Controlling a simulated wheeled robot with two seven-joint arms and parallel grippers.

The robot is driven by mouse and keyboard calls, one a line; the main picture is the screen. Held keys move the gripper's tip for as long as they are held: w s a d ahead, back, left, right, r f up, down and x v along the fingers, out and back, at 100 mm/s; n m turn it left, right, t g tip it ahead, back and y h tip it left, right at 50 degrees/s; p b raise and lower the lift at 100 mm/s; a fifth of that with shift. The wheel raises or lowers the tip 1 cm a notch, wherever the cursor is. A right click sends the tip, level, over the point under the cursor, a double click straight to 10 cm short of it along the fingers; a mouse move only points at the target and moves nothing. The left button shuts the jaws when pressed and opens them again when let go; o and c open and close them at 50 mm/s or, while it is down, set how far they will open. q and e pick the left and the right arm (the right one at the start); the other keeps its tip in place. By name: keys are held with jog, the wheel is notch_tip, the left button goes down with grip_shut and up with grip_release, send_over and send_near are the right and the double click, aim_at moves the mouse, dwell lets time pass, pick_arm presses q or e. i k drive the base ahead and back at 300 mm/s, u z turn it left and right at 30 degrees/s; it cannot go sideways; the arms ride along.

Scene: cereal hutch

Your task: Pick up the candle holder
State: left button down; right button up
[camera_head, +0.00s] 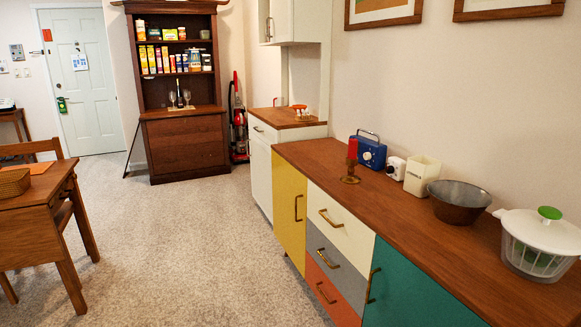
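The candle holder (350,179) stands upright on the wooden top of the long sideboard (325,151), near its front edge. It has a brass-coloured base and holds a red candle (352,150). A blue radio (370,150) stands close behind it to the right. Neither of my grippers shows in the head view.
A white timer-like box (396,168), a cream container (422,175), a dark metal bowl (458,202) and a salad spinner (540,243) stand along the sideboard. A wooden table (25,215) and chair are at left. A dark hutch (185,140) stands behind. Carpeted floor between is clear.

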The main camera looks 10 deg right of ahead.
aim_at(350, 178)
jog(key=u, duration=0.75)
jog(key=i, duration=1.65)
jog(key=z, duration=0.6)
jog(key=i, duration=1.05)
jog(key=z, duration=0.9)
